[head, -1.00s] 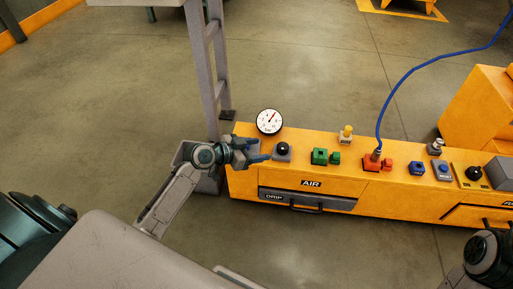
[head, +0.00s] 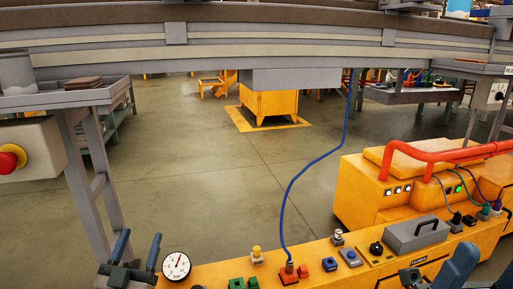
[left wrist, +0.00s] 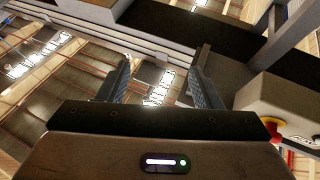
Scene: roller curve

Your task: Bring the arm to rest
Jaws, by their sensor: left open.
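My left gripper (head: 138,248) shows at the bottom left of the head view, its two blue fingers pointing up and spread apart. It is open, with nothing between the fingers. In the left wrist view the open gripper (left wrist: 161,82) points up toward the underside of the conveyor and the ceiling. The left gripper appears beside the pressure gauge (head: 176,266) in the picture. Part of my right gripper (head: 440,270) shows at the bottom right edge, with blue finger parts; its opening is unclear.
The orange console (head: 325,262) carries knobs, plugs and a blue hose (head: 290,190). A grey box with a red button (head: 8,162) stands at the left. The conveyor (head: 250,38) crosses overhead. Red pipes (head: 425,155) lie at the right.

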